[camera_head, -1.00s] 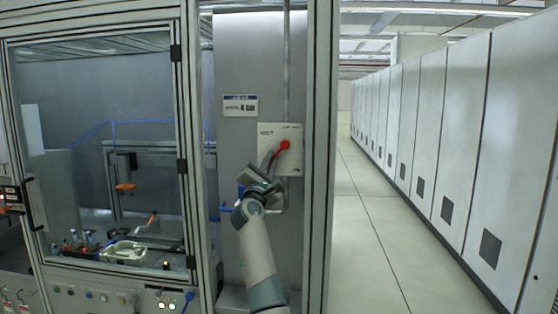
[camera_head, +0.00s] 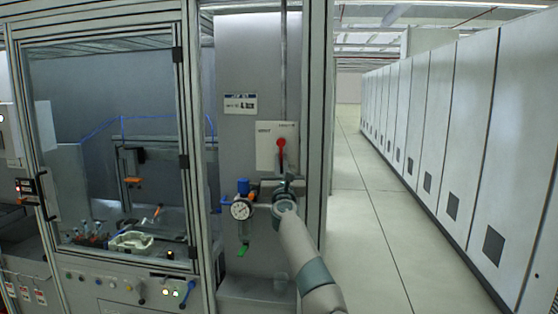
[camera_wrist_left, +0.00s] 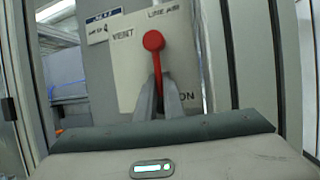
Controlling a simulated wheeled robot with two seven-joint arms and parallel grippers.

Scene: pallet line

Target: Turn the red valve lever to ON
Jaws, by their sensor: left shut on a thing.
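The red valve lever (camera_head: 281,150) is on a pale plate (camera_head: 265,158) on the grey column. Its round red hub is at the top and its handle points nearly straight down. In the left wrist view the lever (camera_wrist_left: 154,48) runs down between my finger tips. The plate (camera_wrist_left: 124,78) there reads VENT at upper left and ON at lower right, beside the lever's lower end. My left gripper (camera_head: 283,178) is shut on the lever's lower part, which the fingers partly hide. It also shows in the left wrist view (camera_wrist_left: 158,100). My right gripper is not in view.
A pressure gauge (camera_head: 241,209) with a blue knob (camera_head: 243,187) sits left of my wrist. A metal frame post (camera_head: 316,130) stands close on the right. A glazed cell (camera_head: 110,150) is at the left; grey cabinets (camera_head: 440,140) line an open aisle at the right.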

